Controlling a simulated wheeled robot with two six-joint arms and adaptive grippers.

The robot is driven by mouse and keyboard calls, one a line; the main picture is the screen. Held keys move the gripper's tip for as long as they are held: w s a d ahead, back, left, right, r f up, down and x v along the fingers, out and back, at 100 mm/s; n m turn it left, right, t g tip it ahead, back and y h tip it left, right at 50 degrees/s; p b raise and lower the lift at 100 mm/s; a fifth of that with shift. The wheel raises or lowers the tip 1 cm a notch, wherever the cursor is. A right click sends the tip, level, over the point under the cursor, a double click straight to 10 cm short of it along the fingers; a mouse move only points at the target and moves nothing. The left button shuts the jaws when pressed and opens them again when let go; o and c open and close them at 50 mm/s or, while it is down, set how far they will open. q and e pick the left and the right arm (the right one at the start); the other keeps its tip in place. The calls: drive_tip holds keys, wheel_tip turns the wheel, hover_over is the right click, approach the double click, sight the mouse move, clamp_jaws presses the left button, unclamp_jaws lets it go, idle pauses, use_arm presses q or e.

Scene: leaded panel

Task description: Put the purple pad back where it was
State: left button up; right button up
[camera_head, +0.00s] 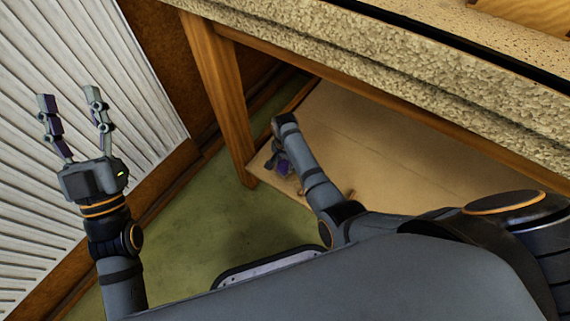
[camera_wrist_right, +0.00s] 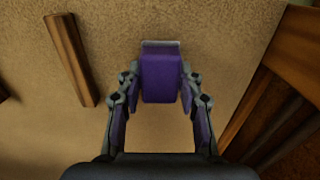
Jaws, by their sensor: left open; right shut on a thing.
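The purple pad (camera_wrist_right: 161,80) is a small purple block with a grey upper edge in the right wrist view. My right gripper (camera_wrist_right: 160,88) is shut on it, with one fingertip against each side. The pad is over the tan board (camera_wrist_right: 225,50), and I cannot tell whether it touches it. In the head view my right gripper (camera_head: 284,165) is small and partly hidden by its arm, near the left end of the low tan board under the counter; pad and fingers are hard to tell apart there. My left gripper (camera_head: 74,125) is open and empty, before the white ribbed panel.
A wooden bar (camera_wrist_right: 70,60) lies on the board left of the pad. Wooden framing (camera_wrist_right: 285,90) stands close on the right in the wrist view. In the head view a wooden leg (camera_head: 220,100) and the speckled counter (camera_head: 400,75) bound the space. Green floor (camera_head: 210,225) is clear.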

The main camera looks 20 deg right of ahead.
idle(0.3)
drive_tip(key=shift+f, duration=0.15)
drive_tip(key=o, duration=1.1)
